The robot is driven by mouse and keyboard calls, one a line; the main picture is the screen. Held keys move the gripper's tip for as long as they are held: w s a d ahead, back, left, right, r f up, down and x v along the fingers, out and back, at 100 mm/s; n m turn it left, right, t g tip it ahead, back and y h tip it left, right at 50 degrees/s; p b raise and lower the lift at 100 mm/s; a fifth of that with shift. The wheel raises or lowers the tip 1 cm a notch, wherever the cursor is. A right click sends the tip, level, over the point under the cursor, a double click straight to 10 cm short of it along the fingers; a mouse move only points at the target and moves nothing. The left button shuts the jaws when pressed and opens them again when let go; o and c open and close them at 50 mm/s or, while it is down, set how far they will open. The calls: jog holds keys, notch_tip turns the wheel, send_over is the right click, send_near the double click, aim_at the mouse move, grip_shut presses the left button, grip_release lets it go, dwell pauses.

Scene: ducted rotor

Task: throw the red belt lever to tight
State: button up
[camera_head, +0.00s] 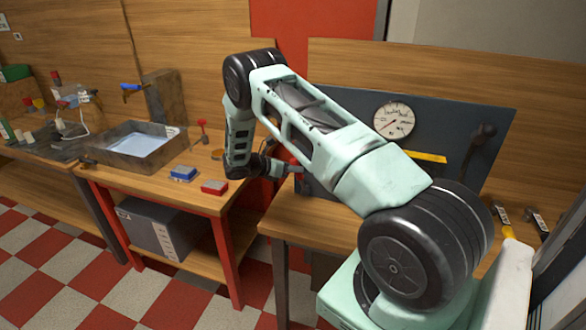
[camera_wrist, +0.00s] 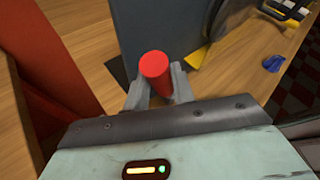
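The red lever's round grip (camera_wrist: 155,66) stands between the two fingers of my gripper (camera_wrist: 160,84) in the wrist view. The right finger lies against or very close to the grip. The left finger is at its other side, and I cannot tell whether it presses on it. In the head view my gripper (camera_head: 290,169) is low at the left part of the dark panel (camera_head: 455,115), and my arm hides the red lever there. The lever's shaft and any tight mark are not visible.
A round gauge (camera_head: 394,120), a yellow strip (camera_head: 426,156) and a dark lever (camera_head: 482,134) are on the panel. To the left, a red-legged bench holds a metal basin (camera_head: 140,145), a blue block (camera_head: 183,174) and a red block (camera_head: 214,187). Hammers (camera_head: 537,220) lie at the right.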

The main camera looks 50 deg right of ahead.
jog(key=shift+r, duration=0.1)
grip_shut()
jog(key=shift+s+d+r+m+t+y, duration=0.2)
jog(key=shift+s+m+t+y, duration=0.1)
jog(key=shift+s+t, duration=0.15)
jog(key=shift+s+d+r+m+t+y, duration=0.1)
jog(key=shift+s+d+m+t+y, duration=0.15)
jog(key=shift+s, duration=0.35)
jog(key=shift+s+d+m+t+y+b, duration=0.3)
jog(key=shift+s+t+b, duration=0.25)
jog(key=shift+b, duration=0.55)
jog(key=shift+s+d+m+t+y+b, duration=0.15)
jog(key=shift+s+m+t+y+b, duration=0.35)
jog(key=shift+b, duration=0.6)
jog(key=shift+s+d+m+t+y+b, duration=0.15)
jog(key=shift+s+d+t+b, duration=0.15)
jog(key=shift+s+b, duration=0.6)
jog(key=shift+w, duration=0.2)
jog(key=o, duration=0.7)
grip_release()
